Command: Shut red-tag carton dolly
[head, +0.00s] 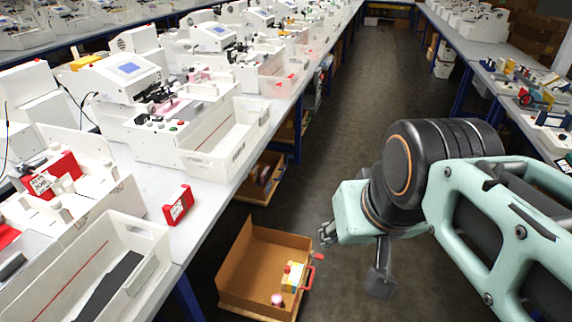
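An open brown carton (240,262) sits low at the bottom centre, pulled out into the aisle beside the left bench. A red handle or tag (309,276) shows on its right side. A white and yellow box and a pinkish round item lie inside it. My gripper (327,238) is at the end of my mint arm, just above and right of the carton's right edge, close to the red part. I cannot tell whether it touches the red part. The gripper is seen partly from behind, and its finger opening is not clear.
Another carton (262,178) stands under the left bench (215,195), farther back. The dark aisle floor (365,100) is clear farther back. Another bench runs along the right.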

